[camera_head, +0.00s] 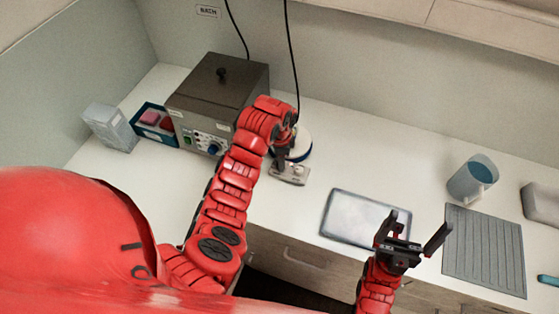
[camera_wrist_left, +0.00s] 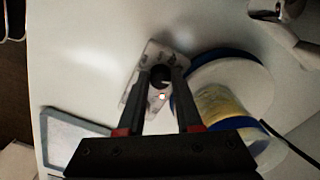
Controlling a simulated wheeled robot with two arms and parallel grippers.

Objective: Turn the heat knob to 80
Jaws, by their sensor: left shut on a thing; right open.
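The hot plate has a white round top with a blue rim (camera_head: 303,152); it also shows in the left wrist view (camera_wrist_left: 262,85). Its pale control panel (camera_head: 291,175) sticks out toward the front. My left gripper (camera_wrist_left: 164,80) is shut on the knob from above. In the head view my left gripper (camera_head: 282,158) covers the knob, and I cannot read any setting. My right gripper (camera_head: 418,228) is open and empty above the counter's front edge.
A grey bath box (camera_head: 222,85) with its own blue knob stands left of the hot plate. A vessel with yellowish contents (camera_wrist_left: 220,103) is on the plate. A tray (camera_head: 352,218), ribbed mat (camera_head: 485,255) and beaker (camera_head: 470,182) lie right. The counter's back middle is clear.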

